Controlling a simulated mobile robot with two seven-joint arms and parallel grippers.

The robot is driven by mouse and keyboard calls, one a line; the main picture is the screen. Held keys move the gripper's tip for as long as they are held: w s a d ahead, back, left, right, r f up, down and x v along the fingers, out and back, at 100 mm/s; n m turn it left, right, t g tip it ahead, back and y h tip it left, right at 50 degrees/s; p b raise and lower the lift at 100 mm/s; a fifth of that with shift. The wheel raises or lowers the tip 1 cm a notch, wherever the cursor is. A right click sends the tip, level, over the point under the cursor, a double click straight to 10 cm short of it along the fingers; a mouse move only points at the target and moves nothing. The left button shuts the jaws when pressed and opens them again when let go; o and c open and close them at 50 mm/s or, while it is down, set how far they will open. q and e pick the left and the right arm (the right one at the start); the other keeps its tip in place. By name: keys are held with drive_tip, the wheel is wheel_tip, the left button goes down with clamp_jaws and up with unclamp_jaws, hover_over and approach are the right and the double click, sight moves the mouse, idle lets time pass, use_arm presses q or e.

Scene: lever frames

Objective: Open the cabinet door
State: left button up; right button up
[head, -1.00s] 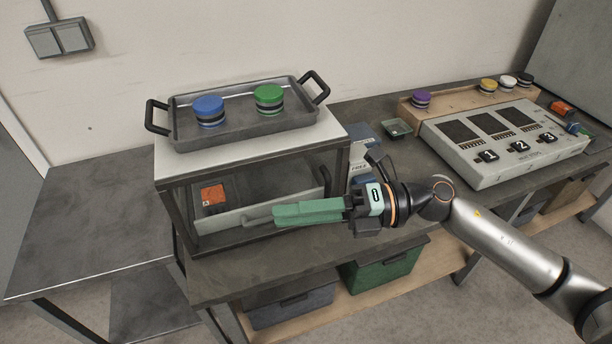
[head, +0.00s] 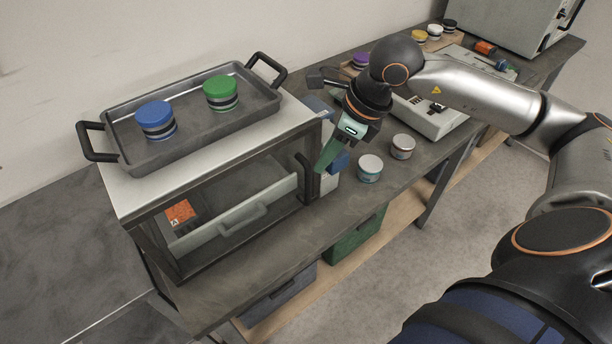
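The cabinet (head: 215,165) is a dark-framed box with a pale top, standing on the grey workbench. Its front shows a see-through door area (head: 235,185) with a black upright handle (head: 303,178) near the right edge. The door looks closed. Inside are an orange-labelled item (head: 181,213) and a pale drawer-like front with a bar grip (head: 243,219). My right gripper (head: 322,168) points down, with its green fingers just right of the black handle. I cannot tell whether they touch it, nor whether they are apart. My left gripper is out of view.
A grey tray (head: 190,143) with a blue-topped (head: 155,119) and a green-topped jar (head: 221,93) sits on the cabinet. Two small jars (head: 369,168) (head: 402,146) stand on the bench right of my gripper. Bins (head: 355,233) are below. Floor in front is clear.

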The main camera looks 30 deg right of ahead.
sight(308, 179)
drive_tip(key=x, duration=0.9)
drive_tip(key=shift+p, duration=0.4)
drive_tip(key=shift+a+r, duration=0.1)
clamp_jaws()
idle(0.7)
